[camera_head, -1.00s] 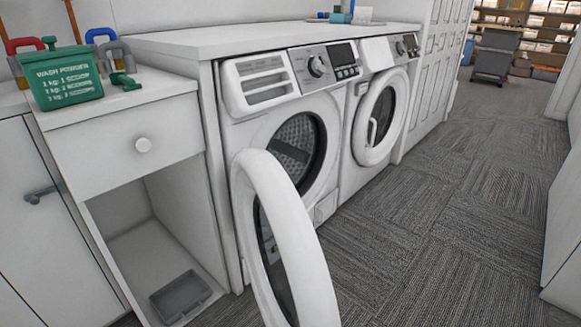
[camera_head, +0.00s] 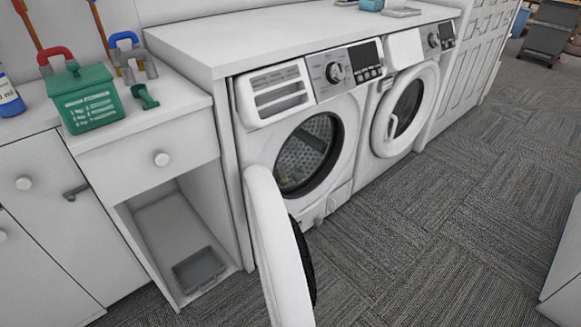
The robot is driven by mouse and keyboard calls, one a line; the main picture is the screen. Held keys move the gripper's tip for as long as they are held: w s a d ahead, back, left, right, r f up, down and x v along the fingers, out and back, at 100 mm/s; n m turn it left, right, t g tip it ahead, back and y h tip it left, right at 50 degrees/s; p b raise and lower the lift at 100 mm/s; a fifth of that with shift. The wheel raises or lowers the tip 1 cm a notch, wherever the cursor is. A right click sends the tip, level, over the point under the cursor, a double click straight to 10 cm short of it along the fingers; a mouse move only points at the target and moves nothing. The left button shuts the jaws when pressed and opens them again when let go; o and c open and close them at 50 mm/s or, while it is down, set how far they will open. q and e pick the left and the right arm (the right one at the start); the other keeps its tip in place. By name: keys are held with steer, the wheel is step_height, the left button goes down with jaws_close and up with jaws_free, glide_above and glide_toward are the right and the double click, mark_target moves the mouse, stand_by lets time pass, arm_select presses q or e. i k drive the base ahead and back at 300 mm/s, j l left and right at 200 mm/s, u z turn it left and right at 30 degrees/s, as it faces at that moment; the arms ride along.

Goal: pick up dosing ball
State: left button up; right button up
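I cannot make out a dosing ball in this view. A green wash powder box (camera_head: 87,97) with a lid stands on the white cabinet at the left, and a green scoop (camera_head: 145,97) lies beside it. The near washing machine (camera_head: 318,140) has its round door (camera_head: 276,250) swung open toward me, and its drum (camera_head: 306,155) shows, with small, unclear shapes low inside. Neither of my grippers is in view.
A blue container (camera_head: 371,5) is cut off at the top edge on the counter (camera_head: 290,38). A second machine (camera_head: 405,107) stands shut beyond. A blue-labelled bottle (camera_head: 9,97) is at the far left. A grey tray (camera_head: 199,269) lies in the open cubby.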

mark_target(297, 175)
steer(key=i+l+u, duration=0.1)
steer(key=l+u, duration=0.4)
steer(key=l, duration=0.6)
steer(key=k+l+u, duration=0.15)
steer(key=l+u, duration=0.3)
steer(key=l, duration=0.65)
steer(key=i+l+u, duration=0.15)
steer(key=l+u, duration=0.2)
steer(key=l, duration=0.45)
steer(key=i+l+u, duration=0.1)
steer(key=l+u, duration=0.3)
steer(key=l, duration=0.45)
steer(key=l+u, duration=0.35)
steer(key=l, duration=0.5)
steer(key=k+l+u, duration=0.2)
steer(key=l+u, duration=0.15)
steer(key=l, duration=0.45)
